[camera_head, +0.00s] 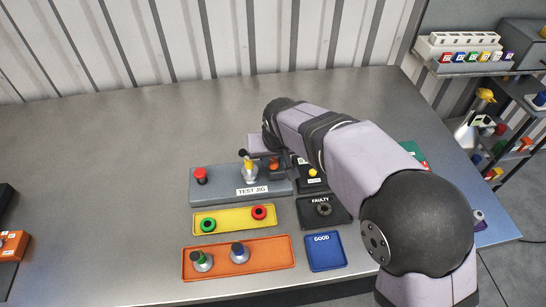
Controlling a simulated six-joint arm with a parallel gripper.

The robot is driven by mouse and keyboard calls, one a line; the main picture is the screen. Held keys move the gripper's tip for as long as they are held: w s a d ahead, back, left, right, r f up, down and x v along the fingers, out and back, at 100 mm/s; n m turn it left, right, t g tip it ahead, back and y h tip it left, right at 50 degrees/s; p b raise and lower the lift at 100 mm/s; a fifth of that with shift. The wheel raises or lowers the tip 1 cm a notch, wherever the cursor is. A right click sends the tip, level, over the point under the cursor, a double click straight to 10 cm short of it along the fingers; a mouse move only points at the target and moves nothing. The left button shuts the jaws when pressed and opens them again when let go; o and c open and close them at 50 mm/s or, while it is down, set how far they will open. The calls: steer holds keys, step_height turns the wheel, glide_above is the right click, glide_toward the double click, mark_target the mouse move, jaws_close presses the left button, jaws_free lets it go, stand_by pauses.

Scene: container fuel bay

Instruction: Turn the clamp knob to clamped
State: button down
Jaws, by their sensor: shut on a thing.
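The grey test jig (222,189) lies on the bench, left of my arm. A small orange-brown piece (273,164), which looks like the clamp knob, shows at the jig's right end, beside the yellow-topped part. My gripper (261,154) reaches down at this back right end of the jig and is shut on the knob. My arm and wrist hide most of the fingers, and the knob's angle cannot be read.
A red button (200,175) is on the jig's left end. In front lie a yellow tray (234,218), an orange tray (211,268), a black FAULTY tray (337,219) and a blue GOOD tray (325,256). Shelves (518,150) stand at right. The bench's back left is clear.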

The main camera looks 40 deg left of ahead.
steer(key=n, duration=0.2)
steer(key=n+g, duration=0.1)
steer(key=n, duration=0.1)
steer(key=shift+w+d+n+y, duration=0.1)
steer(key=shift+w+n+y, duration=0.1)
steer(key=shift+n+y, duration=0.15)
steer(key=n+g+b, duration=0.1)
steer(key=n+g, duration=0.1)
steer(key=n, duration=0.2)
steer(key=shift+w+y+b, duration=0.1)
steer(key=shift+y+b, duration=0.15)
steer(key=shift+b, duration=0.15)
steer(key=shift+n, duration=0.25)
steer(key=c, duration=1.5)
jaws_free()
steer(key=shift+r, duration=0.1)
steer(key=b+v, duration=0.2)
steer(key=v, duration=0.5)
steer(key=shift+d+r, duration=0.1)
steer(key=shift+r, duration=0.05)
